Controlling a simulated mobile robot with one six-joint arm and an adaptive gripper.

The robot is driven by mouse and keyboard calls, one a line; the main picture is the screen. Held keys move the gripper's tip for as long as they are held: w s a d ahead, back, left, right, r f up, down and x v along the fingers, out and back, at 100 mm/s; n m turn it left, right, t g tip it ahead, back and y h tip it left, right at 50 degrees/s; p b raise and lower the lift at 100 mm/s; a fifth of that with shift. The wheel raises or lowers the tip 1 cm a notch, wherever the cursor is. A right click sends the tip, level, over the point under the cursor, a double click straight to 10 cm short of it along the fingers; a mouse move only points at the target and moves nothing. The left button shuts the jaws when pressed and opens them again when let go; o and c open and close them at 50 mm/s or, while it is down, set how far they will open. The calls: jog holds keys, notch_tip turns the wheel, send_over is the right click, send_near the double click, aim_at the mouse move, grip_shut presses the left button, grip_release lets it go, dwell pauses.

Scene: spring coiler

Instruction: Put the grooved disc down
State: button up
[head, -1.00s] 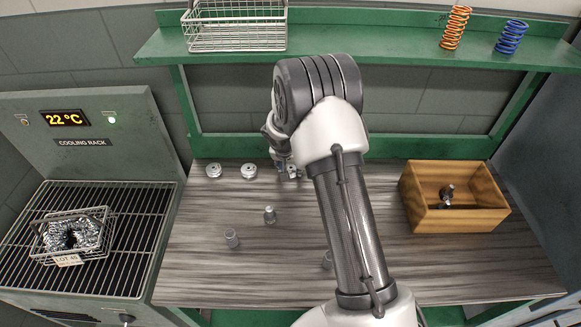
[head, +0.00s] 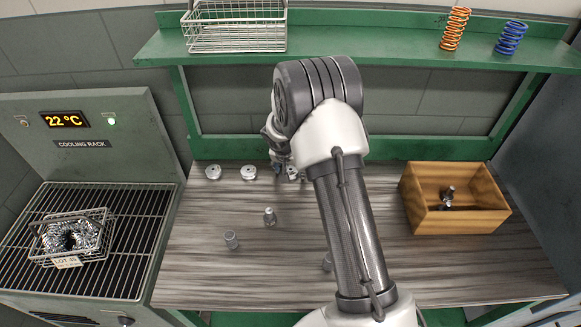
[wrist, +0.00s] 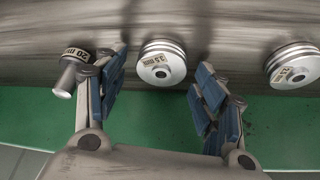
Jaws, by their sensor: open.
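A silver grooved disc marked 3.5 mm (wrist: 162,62) rests on the bench top between my gripper's fingers in the wrist view. My gripper (wrist: 165,72) is open, with a gap between each blue-padded finger and the disc. In the head view my gripper (head: 284,172) is low at the back of the bench, partly hidden by my arm. A second grooved disc, marked 2.5 mm (wrist: 294,65), lies to the right in the wrist view. In the head view two discs, one nearer (head: 249,173) and one farther (head: 213,172), stand left of my gripper.
A metal piece labelled 20 mm (wrist: 72,72) lies close beside the left finger. Metal pegs (head: 270,216) (head: 231,240) stand on the bench. A wooden box (head: 455,222) is at right. A cooling rack (head: 110,275) is at left. A green shelf (head: 360,42) hangs above.

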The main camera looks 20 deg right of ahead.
jog(key=s+a+r+n+p, duration=0.15)
jog(key=s+r, duration=0.25)
jog(key=r, duration=0.6)
jog(key=s+a+r+p, duration=0.1)
jog(key=s+a+r, duration=0.25)
jog(key=r, duration=0.65)
jog(key=s+a+r+n, duration=0.2)
jog(key=s+r, duration=0.7)
jog(key=s, duration=0.2)
jog(key=s+a+r+n+y, duration=0.1)
jog(key=s+a+n, duration=0.1)
jog(key=s, duration=0.7)
jog(key=s+a+r+n+t+y, duration=0.1)
jog(key=s+a+r+n, duration=0.1)
jog(key=s, duration=0.8)
jog(key=shift+s+a+y, duration=0.15)
jog(key=shift+a+y, duration=0.25)
jog(key=shift+a, duration=0.3)
